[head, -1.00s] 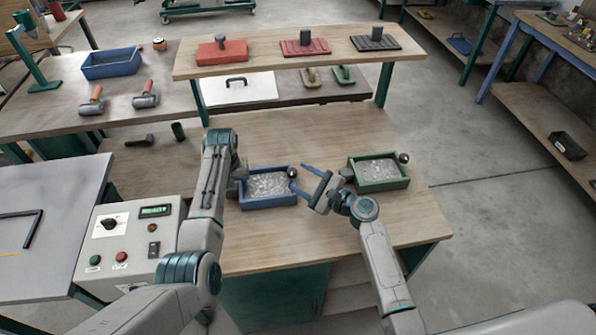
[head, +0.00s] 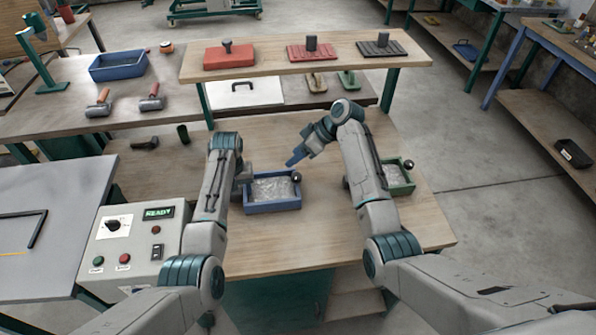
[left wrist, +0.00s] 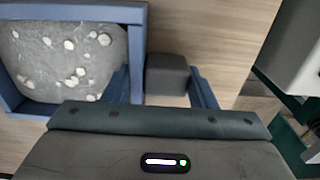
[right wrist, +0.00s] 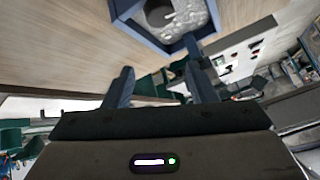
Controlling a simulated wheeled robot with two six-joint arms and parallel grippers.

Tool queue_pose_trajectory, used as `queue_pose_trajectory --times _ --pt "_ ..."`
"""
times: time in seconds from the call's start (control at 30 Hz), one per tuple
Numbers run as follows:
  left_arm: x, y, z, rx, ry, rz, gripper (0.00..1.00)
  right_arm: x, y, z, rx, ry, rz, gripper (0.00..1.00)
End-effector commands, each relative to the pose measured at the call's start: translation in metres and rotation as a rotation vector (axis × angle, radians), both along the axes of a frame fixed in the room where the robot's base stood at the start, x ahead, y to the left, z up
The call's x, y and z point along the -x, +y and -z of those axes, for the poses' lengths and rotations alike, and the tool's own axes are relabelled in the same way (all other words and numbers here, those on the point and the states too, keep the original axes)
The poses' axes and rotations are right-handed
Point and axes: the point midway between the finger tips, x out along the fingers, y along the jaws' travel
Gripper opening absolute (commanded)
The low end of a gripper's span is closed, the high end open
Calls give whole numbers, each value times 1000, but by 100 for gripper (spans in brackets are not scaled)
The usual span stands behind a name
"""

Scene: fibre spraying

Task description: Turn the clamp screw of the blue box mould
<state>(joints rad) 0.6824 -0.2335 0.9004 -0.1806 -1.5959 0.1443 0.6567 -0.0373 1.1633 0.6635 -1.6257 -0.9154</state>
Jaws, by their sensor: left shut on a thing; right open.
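The blue box mould (head: 273,208), filled with a grey speckled mix, sits on the wooden bench. Its clamp screw has a round black knob (head: 296,177) at the right end. My left gripper (head: 243,178) is at the mould's left side, shut on a dark grey block (left wrist: 167,75) beside the blue wall. My right gripper (head: 295,157) is open and empty, above and behind the mould, apart from the knob. In the right wrist view the mould (right wrist: 150,37) lies beyond the fingers, with a dark round shape at its near top edge.
A green box mould (head: 400,188) stands to the right, partly hidden by my right arm. A raised shelf (head: 270,67) with red and black tools crosses behind. A control box (head: 130,245) reading READY is at left. The bench front between my arms is clear.

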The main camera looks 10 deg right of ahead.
Motion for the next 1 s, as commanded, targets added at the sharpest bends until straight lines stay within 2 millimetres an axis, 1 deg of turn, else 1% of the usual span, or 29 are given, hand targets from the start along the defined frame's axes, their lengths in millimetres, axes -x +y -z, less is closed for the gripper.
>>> queue_pose_trajectory --times 0.03,0.2,0.4,0.5,0.63,0.73,0.83,1.0 --pt "0 0 0 1 -1 -1 0 -3 -2 -6 44 -35 -86 52" --pt "0 0 0 1 -1 -1 0 -6 -14 -19 176 -133 -409 52" --pt "0 0 0 1 -1 -1 0 -7 -28 -39 264 -201 -746 52" --pt "0 0 0 1 -1 -1 0 -6 -34 -46 283 -217 -864 52" --pt "0 0 0 1 -1 -1 0 -6 -38 -53 293 -229 -955 52" --pt "0 0 0 1 -1 -1 0 -4 -38 -51 294 -230 -984 52" --pt "0 0 0 1 -1 -1 0 -2 -34 -42 293 -230 -990 52" --pt "0 0 0 1 -1 -1 0 5 -23 -13 292 -230 -990 52"
